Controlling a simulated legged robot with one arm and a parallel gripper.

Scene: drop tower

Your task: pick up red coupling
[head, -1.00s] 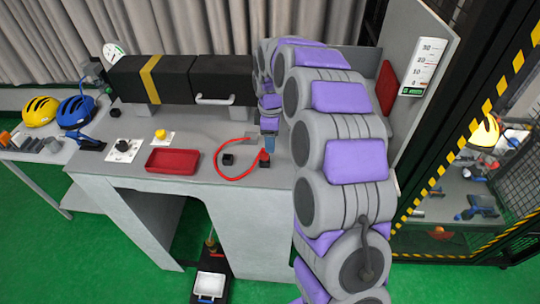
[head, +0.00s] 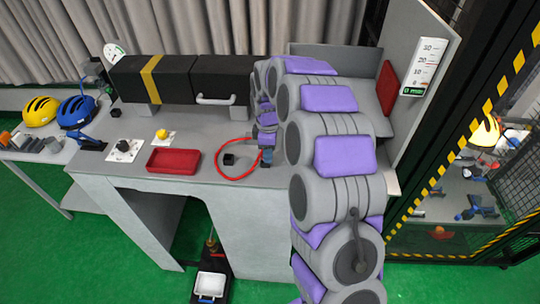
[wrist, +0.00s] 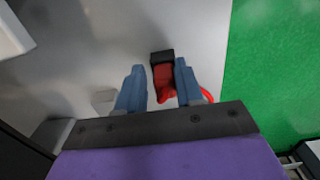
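The red coupling (wrist: 163,77) shows in the wrist view as a red piece against a black block (wrist: 162,57), with a red cable (wrist: 207,96) running off to the right. My gripper (wrist: 158,72) is open, with its two blue fingers on either side of the coupling. The right finger is close to it, and a wider gap shows on the left. I cannot tell whether either finger touches it.
A small black block (head: 229,159) sits inside the cable loop. A red tray (head: 173,161), a yellow button (head: 161,134) and a black knob (head: 123,146) are to the left on the grey bench (head: 125,168). A black box with a handle (head: 222,80) stands behind.

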